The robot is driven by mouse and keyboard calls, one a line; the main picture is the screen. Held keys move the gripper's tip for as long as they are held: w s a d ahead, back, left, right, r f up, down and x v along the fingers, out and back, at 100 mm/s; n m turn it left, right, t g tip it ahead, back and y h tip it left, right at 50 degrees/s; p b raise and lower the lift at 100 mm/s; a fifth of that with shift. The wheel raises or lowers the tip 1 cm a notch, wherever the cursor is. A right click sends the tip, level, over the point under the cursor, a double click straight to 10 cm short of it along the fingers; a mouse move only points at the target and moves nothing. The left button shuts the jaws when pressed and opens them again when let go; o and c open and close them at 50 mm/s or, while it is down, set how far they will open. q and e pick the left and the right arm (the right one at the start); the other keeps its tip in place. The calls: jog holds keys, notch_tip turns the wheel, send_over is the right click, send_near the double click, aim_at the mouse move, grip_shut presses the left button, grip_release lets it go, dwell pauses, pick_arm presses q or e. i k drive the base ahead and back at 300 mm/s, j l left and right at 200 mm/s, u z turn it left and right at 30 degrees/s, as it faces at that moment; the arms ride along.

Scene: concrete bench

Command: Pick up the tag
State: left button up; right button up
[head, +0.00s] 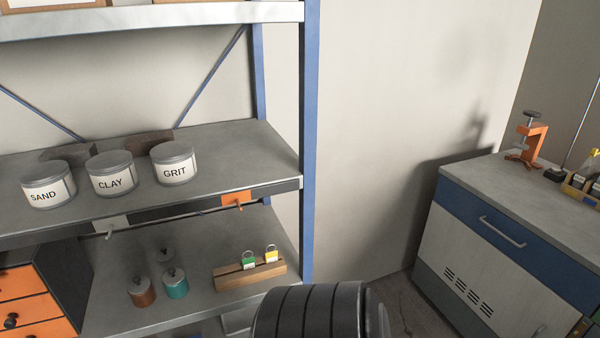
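Two small tags with rings at their tops stand in a slotted wooden block (232,281) on the lower shelf. One tag is green (248,264) and stands left of the other, which is yellow (271,255). Both have a pale lower part too small to read. A dark ribbed arm part of mine covers the bottom middle of the head view, in front of and to the right of the block. Neither of my grippers shows in this view.
Cans marked SAND (47,190), CLAY (112,178) and GRIT (174,168) stand on the middle shelf (235,150) above. Small lidded jars (175,288) stand left of the block. A blue post (309,130) edges the shelf. A cabinet (500,240) with an orange clamp (530,140) stands right.

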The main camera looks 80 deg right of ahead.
aim_at(272, 256)
jog(key=z, duration=2.35)
